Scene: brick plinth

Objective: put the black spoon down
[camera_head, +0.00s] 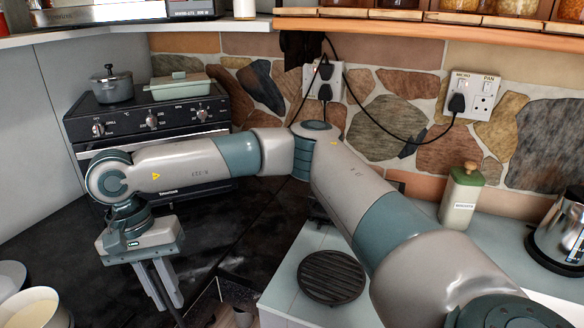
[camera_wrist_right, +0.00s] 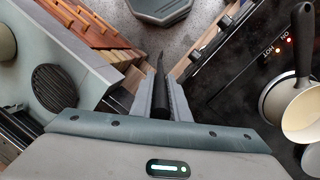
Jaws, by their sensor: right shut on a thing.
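My right gripper (camera_head: 172,303) hangs at the left of the head view, fingers pointing down over a dark area. In the right wrist view the gripper (camera_wrist_right: 162,88) is shut on the black spoon (camera_wrist_right: 160,97). A dark handle-like length of it shows between the fingers and reaches a little past their tips. The rest of the spoon is hidden, and I cannot make it out against the dark background in the head view. My left gripper is not in view.
A round black ribbed trivet (camera_head: 332,277) lies on the pale counter (camera_head: 290,262). A cream-coloured pan (camera_wrist_right: 303,117) is at the hob's right in the wrist view. An oven (camera_head: 150,125) stands at the back left.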

